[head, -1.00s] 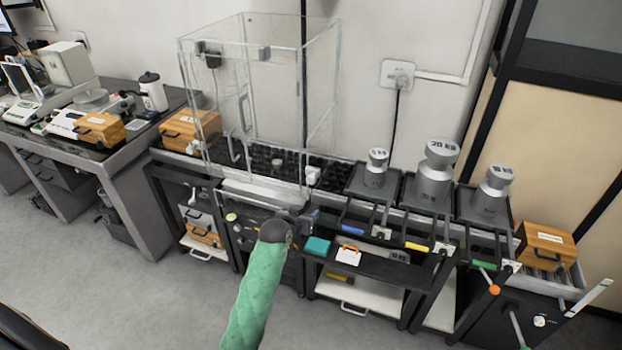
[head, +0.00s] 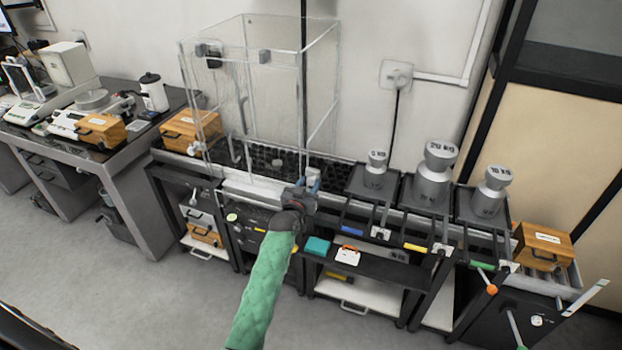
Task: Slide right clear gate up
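The clear gate belongs to a tall transparent box (head: 272,95) that stands on the bench in the middle of the head view. Its right clear side (head: 322,85) faces the wall and the weights. A small white block (head: 313,174) sits at the box's lower front right corner. My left gripper (head: 308,184), on the green-sleeved arm, is at this corner just below the white block. Its two bluish fingertips look apart, with the block close to them. I cannot tell whether they touch it. My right gripper is out of view.
Silver weights, including a 20 KG one (head: 436,175), stand to the right on dark trays. A wooden case (head: 190,130) is left of the box. A teal item (head: 317,246) lies on the shelf below. The floor in front is clear.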

